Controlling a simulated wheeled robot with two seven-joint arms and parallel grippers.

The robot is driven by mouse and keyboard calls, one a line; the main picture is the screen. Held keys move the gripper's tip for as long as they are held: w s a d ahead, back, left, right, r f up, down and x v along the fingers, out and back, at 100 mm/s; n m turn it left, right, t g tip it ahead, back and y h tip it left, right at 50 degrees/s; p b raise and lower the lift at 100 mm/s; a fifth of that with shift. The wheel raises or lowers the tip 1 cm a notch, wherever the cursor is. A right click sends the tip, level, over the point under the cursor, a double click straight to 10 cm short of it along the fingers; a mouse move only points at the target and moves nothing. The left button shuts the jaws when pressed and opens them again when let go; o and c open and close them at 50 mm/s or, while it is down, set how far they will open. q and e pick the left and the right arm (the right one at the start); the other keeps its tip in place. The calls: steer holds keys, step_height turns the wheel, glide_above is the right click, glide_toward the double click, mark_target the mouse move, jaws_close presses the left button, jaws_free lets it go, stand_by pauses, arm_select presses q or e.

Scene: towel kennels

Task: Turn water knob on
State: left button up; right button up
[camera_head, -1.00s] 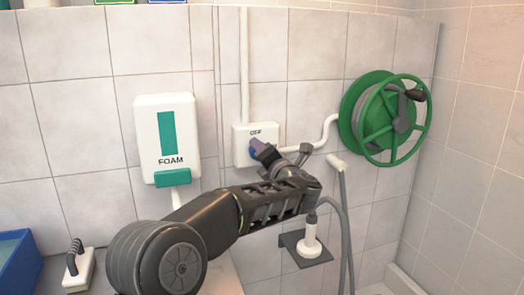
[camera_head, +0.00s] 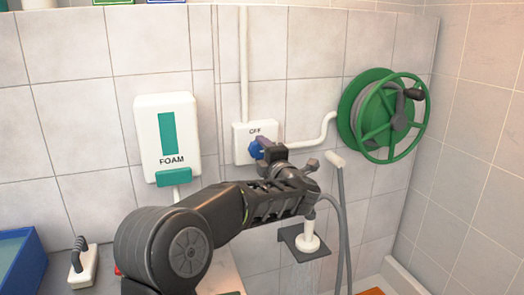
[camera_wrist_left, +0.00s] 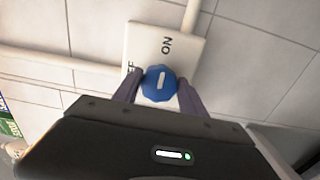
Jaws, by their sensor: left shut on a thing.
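The water knob is blue (camera_head: 256,149) and sits on a white wall box (camera_head: 241,151) marked OFF at the top. In the left wrist view the knob (camera_wrist_left: 160,84) has a white mark that points roughly toward the word ON on the box (camera_wrist_left: 185,52). The OFF label there is partly hidden by a finger. My right gripper is out of view.
A green hose reel (camera_head: 385,115) is on the wall at right. A spray head (camera_head: 307,240) sits on a dark bracket below my arm, with faint pale streaks under it. A FOAM dispenser (camera_head: 167,125) is at left.

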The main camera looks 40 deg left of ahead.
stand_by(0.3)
arm_select(q)
steer(key=o, duration=1.3)
steer(key=shift+o, duration=0.2)
steer(key=shift+s+d+f, duration=0.1)
steer(key=shift+s+d, duration=0.15)
steer(key=shift+d, duration=0.25)
steer(key=b+v, duration=0.2)
steer(key=v, duration=0.4)
steer(key=shift+s+d, duration=0.25)
steer(key=shift+d, duration=0.05)
